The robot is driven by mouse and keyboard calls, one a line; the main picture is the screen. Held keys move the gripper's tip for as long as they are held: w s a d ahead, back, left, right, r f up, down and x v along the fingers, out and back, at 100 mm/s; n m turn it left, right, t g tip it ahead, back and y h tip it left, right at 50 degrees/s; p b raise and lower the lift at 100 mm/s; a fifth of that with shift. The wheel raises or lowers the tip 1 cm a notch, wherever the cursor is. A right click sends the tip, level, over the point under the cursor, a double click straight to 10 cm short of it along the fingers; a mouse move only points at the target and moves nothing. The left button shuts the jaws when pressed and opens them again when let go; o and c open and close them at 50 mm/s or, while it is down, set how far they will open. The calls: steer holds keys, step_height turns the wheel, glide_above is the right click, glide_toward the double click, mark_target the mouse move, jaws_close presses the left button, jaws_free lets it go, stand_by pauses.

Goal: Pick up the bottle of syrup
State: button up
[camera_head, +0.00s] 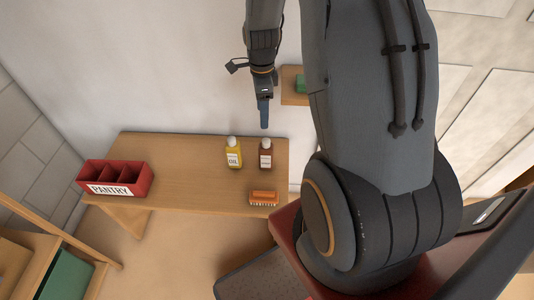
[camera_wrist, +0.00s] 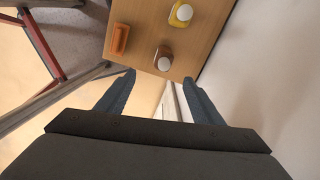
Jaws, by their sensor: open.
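A brown bottle with a white cap and a pale label (camera_head: 265,154) stands upright on the wooden table (camera_head: 200,196), near its right end. Its label is too small to read for certain; it fits the syrup bottle. In the wrist view the brown bottle (camera_wrist: 163,53) appears just beyond my fingertips, roughly between them. My gripper (camera_head: 264,116) points down, above and apart from the bottle. In the wrist view my gripper (camera_wrist: 159,77) has its two fingers spread with nothing between them.
A yellow bottle labelled OIL (camera_head: 233,155) stands close left of the brown one. An orange brush (camera_head: 264,198) lies in front. A red PANTRY box (camera_head: 117,177) sits at the table's left end. A wall rises behind. The table's middle is clear.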

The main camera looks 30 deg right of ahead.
mark_target(266, 140)
steer(key=f+p, duration=0.1)
steer(key=f, duration=0.4)
steer(key=d+f+m+p, duration=0.1)
steer(key=f, duration=0.5)
steer(key=f+m+p, duration=0.1)
steer(key=f+p, duration=0.1)
steer(key=f, duration=0.3)
steer(key=shift+w+d+f, duration=0.35)
steer(key=shift+c, duration=0.2)
jaws_close()
